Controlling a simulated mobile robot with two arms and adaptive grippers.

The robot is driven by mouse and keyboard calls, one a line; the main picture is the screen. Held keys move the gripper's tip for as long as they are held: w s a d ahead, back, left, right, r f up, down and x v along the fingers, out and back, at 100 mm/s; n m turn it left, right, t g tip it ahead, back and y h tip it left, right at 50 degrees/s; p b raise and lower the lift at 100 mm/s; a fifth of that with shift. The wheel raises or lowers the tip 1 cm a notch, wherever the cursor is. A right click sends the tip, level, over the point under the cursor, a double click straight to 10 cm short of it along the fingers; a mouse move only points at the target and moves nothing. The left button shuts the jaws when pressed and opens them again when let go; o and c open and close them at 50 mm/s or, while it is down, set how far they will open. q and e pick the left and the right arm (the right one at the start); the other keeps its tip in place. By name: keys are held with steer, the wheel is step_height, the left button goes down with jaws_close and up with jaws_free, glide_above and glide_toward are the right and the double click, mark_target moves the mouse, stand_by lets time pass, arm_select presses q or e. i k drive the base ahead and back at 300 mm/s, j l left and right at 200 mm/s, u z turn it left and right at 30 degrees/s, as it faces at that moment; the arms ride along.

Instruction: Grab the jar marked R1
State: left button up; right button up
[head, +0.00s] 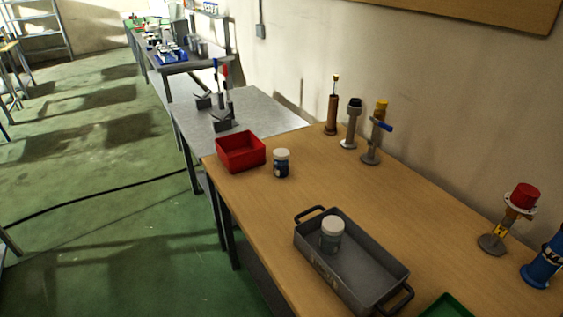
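Two white-lidded jars show in the head view. One jar (281,164) with a dark blue label stands upright on the wooden table, just right of the red bin. The other jar (331,236) has a greyish label and stands upright inside the grey tray (375,298), toward its far left end. The markings on both labels are too small to read, so I cannot tell which one is R1. Neither of my grippers is in view.
The wooden table (290,215) carries an open red bin (241,153) and part of a green bin (447,307) at the bottom edge. Pipe and valve fittings (371,150) stand along the wall side. A blue fitting (543,264) is at far right. The table between jar and fittings is clear.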

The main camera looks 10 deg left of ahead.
mark_target(280, 168)
steer(key=i+j+z, duration=0.1)
steer(key=z, duration=0.25)
steer(key=i+j+z, duration=0.1)
steer(key=j+z, duration=0.4)
steer(key=z, duration=0.15)
steer(key=i+j, duration=0.05)
